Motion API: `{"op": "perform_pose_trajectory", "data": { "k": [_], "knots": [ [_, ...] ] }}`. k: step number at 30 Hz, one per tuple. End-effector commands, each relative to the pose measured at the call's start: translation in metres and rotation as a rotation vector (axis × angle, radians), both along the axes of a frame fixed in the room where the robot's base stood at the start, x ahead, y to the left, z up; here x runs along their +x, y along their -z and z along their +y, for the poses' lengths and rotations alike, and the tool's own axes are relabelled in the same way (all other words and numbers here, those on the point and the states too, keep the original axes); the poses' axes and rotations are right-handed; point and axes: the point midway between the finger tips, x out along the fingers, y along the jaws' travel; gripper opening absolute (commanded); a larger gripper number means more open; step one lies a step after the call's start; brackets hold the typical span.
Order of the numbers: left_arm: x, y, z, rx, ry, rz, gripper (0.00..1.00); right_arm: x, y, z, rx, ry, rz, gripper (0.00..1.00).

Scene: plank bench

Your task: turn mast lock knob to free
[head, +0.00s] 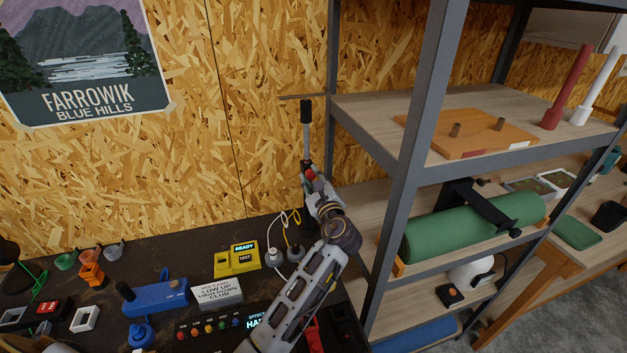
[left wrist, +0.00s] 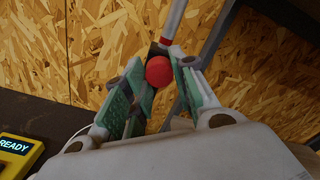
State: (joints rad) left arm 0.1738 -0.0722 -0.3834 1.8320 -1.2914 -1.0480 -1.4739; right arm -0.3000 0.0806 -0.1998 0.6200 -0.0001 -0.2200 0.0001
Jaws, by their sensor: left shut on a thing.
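The mast (head: 306,135) is a thin upright pole with a black top part, standing at the back of the bench against the board wall. Its red lock knob (head: 310,174) sits partway up, at my left gripper (head: 308,180). In the left wrist view the round red knob (left wrist: 159,71) lies between the green-padded fingers of my left gripper (left wrist: 158,85), which is shut on it. The mast's grey tube (left wrist: 173,20) rises behind the knob. Marks on the knob, if any, are too small to read. My right gripper is not in view.
A grey metal shelf (head: 408,180) with a green roll (head: 470,228) stands close on the right of my left arm. A yellow tester (head: 237,260) reading READY, a white sign block (head: 217,293) and a blue device (head: 155,297) crowd the dark bench left of it.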

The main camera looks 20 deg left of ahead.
Motion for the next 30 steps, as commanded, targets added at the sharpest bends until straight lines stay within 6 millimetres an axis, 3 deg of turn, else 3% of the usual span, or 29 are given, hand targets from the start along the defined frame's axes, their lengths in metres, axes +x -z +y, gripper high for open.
{"op": "perform_pose_trajectory", "data": {
  "k": [2,3,8,22,30],
  "knots": [
    [0.0,0.001,0.0,-0.001,0.0,0.003,0.03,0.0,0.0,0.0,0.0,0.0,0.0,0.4],
    [0.0,0.001,0.0,-0.001,0.0,0.003,0.28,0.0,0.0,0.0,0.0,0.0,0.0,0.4],
    [0.0,0.001,0.0,0.001,0.0,0.002,0.48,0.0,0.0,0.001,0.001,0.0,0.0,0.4],
    [-0.003,0.0,-0.003,0.001,0.001,0.001,0.49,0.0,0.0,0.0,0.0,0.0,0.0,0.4],
    [-0.024,0.001,-0.016,0.0,0.001,0.002,0.49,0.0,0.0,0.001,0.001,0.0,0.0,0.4]
  ]
}}
